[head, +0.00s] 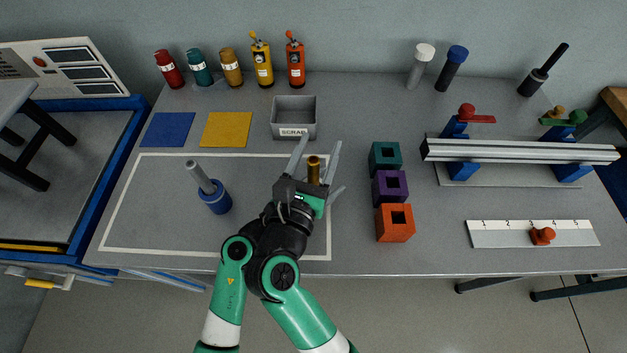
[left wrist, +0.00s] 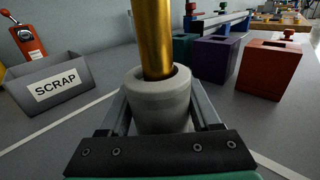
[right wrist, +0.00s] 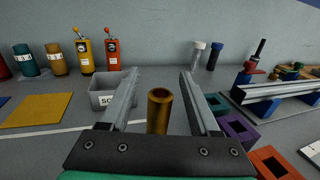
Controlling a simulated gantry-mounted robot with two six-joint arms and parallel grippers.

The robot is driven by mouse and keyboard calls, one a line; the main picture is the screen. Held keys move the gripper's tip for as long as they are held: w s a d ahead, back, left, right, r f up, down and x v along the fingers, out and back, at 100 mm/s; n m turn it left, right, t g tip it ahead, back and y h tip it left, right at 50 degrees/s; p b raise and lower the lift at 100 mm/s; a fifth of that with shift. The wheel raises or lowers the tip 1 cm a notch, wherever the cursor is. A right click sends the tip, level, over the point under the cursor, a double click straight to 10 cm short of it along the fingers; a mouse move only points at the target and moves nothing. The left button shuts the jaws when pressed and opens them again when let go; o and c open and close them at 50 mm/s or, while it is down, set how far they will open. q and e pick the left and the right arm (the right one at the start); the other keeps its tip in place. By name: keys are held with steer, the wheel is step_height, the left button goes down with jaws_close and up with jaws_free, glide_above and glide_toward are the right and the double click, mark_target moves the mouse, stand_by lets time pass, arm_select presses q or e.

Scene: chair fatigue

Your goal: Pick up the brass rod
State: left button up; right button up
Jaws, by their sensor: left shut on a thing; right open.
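The brass rod (head: 314,168) stands upright in a grey round holder (left wrist: 160,108), its lower end hidden inside the holder. The rod also shows in the left wrist view (left wrist: 153,38) and the right wrist view (right wrist: 159,110). My left gripper (left wrist: 158,100) is shut on the holder, one finger on each side. In the head view it is mostly hidden beneath my right gripper (head: 319,146). My right gripper is open, with the rod's top between its fingers (right wrist: 159,76) and a gap on both sides.
A grey scrap bin (head: 294,131) stands behind the grippers. Teal (head: 377,168), purple (head: 381,198) and orange (head: 386,230) blocks stand close on the right. A blue holder (head: 216,204) with a grey rod (head: 199,177) stands to the left. The mat's left part is clear.

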jaws_close()
stand_by(0.3)
stand_by(1.1)
